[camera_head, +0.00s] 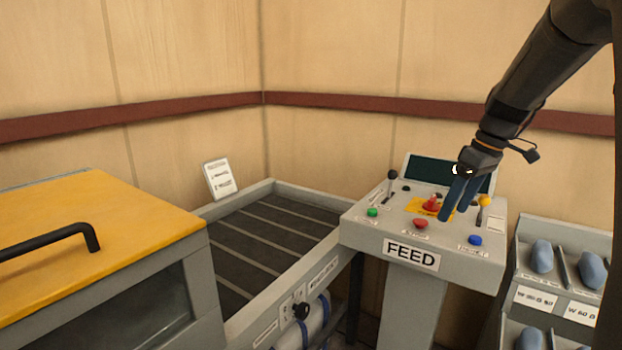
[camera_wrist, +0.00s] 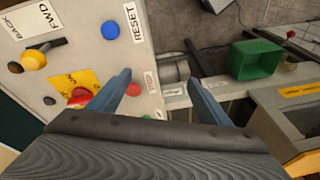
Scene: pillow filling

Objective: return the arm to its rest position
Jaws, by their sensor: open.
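My gripper (camera_head: 452,215) hangs at the end of my dark arm, which comes in from the upper right in the head view. Its two blue fingers point down over the FEED control console (camera_head: 410,255). In the wrist view my gripper (camera_wrist: 158,88) shows its fingers spread apart with nothing between them. The fingers appear close to the red emergency button (camera_head: 432,204) on its yellow plate and the blue button (camera_head: 475,240). I cannot tell whether they touch the panel.
A yellow-topped machine (camera_head: 100,235) with a black handle stands at the left. A dark slatted conveyor (camera_head: 265,240) lies behind it. A rack with blue-grey pieces (camera_head: 541,257) stands at the right. The wrist view also shows a green bin (camera_wrist: 255,60). Wooden walls close off the back.

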